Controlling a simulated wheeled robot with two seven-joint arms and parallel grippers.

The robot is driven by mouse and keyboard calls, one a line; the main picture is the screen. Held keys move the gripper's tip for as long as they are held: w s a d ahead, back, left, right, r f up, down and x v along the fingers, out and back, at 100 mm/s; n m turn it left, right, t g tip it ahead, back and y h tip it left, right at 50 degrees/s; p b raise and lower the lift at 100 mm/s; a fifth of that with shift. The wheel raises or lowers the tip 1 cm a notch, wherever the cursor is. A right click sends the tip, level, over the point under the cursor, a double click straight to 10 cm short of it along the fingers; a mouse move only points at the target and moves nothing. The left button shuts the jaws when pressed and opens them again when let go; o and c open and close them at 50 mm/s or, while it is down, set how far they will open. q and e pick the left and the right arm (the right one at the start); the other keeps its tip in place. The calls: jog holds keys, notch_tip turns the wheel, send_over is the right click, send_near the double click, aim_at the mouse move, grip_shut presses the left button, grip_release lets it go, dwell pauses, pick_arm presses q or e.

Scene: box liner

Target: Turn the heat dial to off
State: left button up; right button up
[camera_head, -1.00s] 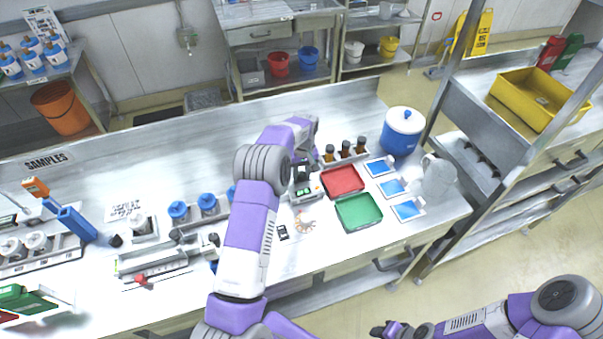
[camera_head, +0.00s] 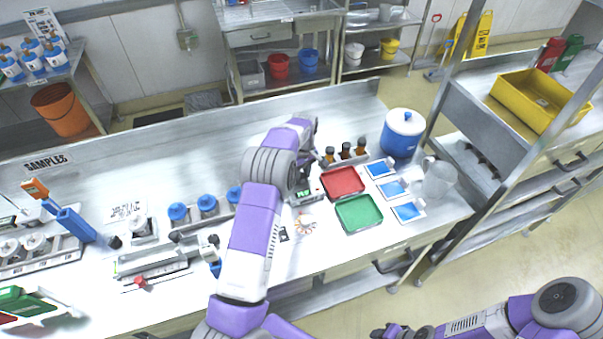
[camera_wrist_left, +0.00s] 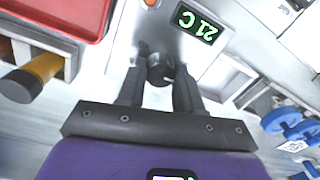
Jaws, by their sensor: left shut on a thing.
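The heat dial is a small dark round knob (camera_wrist_left: 160,70) on the front of a grey hotplate device (camera_wrist_left: 168,30). A green display (camera_wrist_left: 197,22) on the device reads 21 C, upside down in the left wrist view. An orange light (camera_wrist_left: 149,3) sits by the top edge. My left gripper (camera_wrist_left: 160,80) has its two fingers closed on either side of the dial. In the head view, the device (camera_head: 305,196) is partly hidden by my left arm. My right gripper (camera_head: 380,332) is at the bottom edge, off the bench, its jaws too small to judge.
A red tray (camera_head: 343,182) and a green tray (camera_head: 358,213) lie right of the device. Blue-capped jars (camera_head: 208,205) stand left of my arm.

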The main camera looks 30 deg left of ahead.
aim_at(302, 175)
pick_arm(q)
jog(key=o, duration=1)
jog(key=shift+o, duration=0.2)
jog(key=shift+r, duration=0.15)
notch_tip(302, 175, up, 7)
jog(key=shift+w+d+r, duration=0.1)
jog(key=shift+w+r, duration=0.05)
jog(key=shift+r, duration=0.05)
